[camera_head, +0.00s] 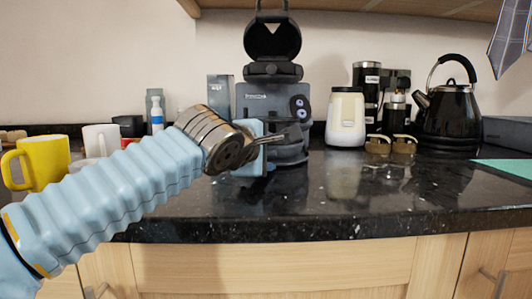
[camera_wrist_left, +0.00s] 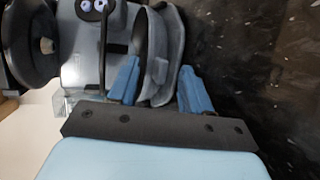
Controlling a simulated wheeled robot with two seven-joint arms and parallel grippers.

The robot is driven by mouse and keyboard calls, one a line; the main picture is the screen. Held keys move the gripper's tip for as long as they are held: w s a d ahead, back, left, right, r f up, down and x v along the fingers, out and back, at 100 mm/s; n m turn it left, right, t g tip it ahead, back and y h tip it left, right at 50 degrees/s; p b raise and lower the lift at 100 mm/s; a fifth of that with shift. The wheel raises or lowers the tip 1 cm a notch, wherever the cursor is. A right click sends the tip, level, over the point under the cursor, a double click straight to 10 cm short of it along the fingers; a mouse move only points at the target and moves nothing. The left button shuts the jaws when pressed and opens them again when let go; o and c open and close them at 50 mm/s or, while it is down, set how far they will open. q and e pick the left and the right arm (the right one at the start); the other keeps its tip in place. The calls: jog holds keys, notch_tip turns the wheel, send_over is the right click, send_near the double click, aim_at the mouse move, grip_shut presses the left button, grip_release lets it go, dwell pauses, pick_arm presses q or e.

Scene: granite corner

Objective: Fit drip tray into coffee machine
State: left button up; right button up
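The black coffee machine (camera_head: 270,98) stands at the back of the counter, with its top lid up. It also shows in the left wrist view (camera_wrist_left: 80,50). The grey, rounded drip tray (camera_head: 290,155) is at the machine's lower front, partly hidden by my left gripper (camera_head: 276,142). In the left wrist view the drip tray (camera_wrist_left: 164,58) lies between the two blue fingers of my left gripper (camera_wrist_left: 160,84), which close on its sides. The tray is right against or very near the machine base; I cannot tell if it is seated. My right gripper is not in view.
A yellow mug (camera_head: 45,162) and a white mug (camera_head: 101,138) stand at the left, behind my left arm. A white-bodied jar (camera_head: 345,118), a black kettle (camera_head: 449,110) and small brown cups (camera_head: 403,144) stand to the right. The counter's front (camera_head: 330,205) is clear.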

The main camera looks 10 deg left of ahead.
pick_arm(q)
jog(key=v, duration=1.3)
jog(key=shift+s+a+r+b, duration=0.1)
jog(key=shift+s+b, duration=0.2)
jog(key=shift+s, duration=0.05)
